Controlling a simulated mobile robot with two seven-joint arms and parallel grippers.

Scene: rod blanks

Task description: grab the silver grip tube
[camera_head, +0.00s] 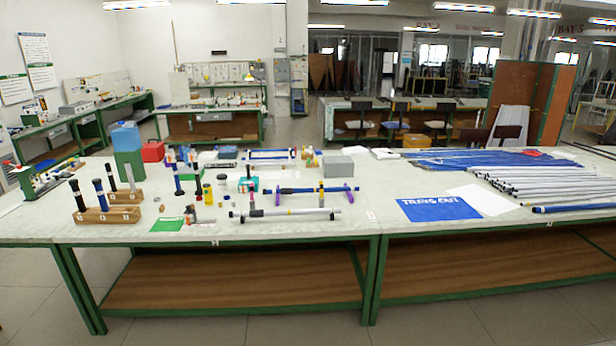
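Neither of my grippers is in view. A long silver tube (285,212) lies crosswise near the front edge of the left table, with small fittings near its ends. A shorter, light grey or silver upright piece (130,177) stands in a small wooden block (124,196) at the left. Two dark-gripped tubes stand in a longer wooden block (108,215) in front of it. I cannot tell from this distance which of the silver pieces is the grip tube. Nothing visible is held.
A blue tube (305,190) lies behind the long silver tube on purple supports. Several silver rods (545,182) are piled on the right table, near a blue printed sheet (439,208). Small parts crowd the left table's middle.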

